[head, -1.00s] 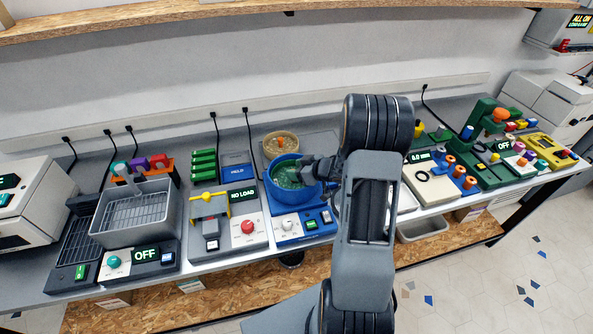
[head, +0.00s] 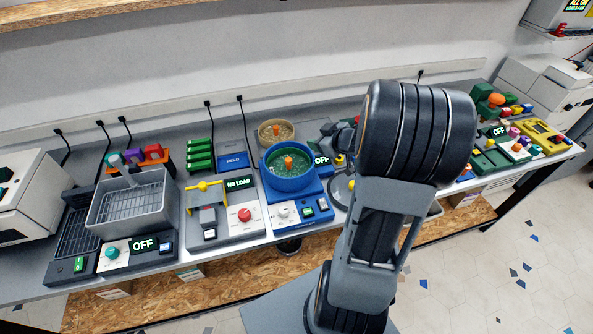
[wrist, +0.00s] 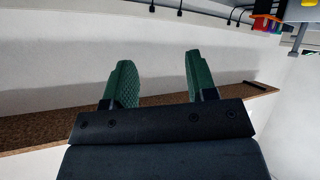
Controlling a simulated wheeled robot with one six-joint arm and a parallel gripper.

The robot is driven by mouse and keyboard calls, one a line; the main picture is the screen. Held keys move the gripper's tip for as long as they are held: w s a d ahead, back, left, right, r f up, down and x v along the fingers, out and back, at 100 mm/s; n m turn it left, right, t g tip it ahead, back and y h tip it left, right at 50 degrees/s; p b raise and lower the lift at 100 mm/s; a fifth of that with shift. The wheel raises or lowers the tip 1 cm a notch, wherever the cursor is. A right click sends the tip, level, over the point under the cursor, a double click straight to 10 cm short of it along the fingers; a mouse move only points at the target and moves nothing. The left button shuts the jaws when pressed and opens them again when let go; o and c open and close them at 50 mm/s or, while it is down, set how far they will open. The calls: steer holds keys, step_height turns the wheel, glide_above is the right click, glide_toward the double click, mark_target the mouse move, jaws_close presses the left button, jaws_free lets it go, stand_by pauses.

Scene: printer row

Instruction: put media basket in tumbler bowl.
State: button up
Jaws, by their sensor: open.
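The tumbler bowl (head: 271,178) is a round blue bowl on a blue base in the head view. Inside it is a green, round filling with an orange post (head: 288,162) in the middle; this looks like the media basket seated in the bowl. My gripper (head: 333,143) is to the right of the bowl and apart from it, partly hidden by my arm. In the wrist view my gripper (wrist: 160,82) shows two green fingers spread apart with nothing between them.
A grey scale-like unit (head: 222,222) reading NO LOAD is on the left, beside a grey wire-bottom bin (head: 104,212). Coloured devices fill the bench at right.

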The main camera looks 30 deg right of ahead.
step_height(320, 180, up, 7)
steer(key=a+m+h, duration=0.2)
steer(key=m+h, duration=0.1)
steer(key=h, duration=0.2)
steer(key=s+a+r+m+g+y, duration=0.1)
steer(key=s+a+g, duration=0.6)
steer(key=s+a, duration=0.9)
steer(key=shift+m+y, duration=0.8)
steer(key=shift+f, duration=0.1)
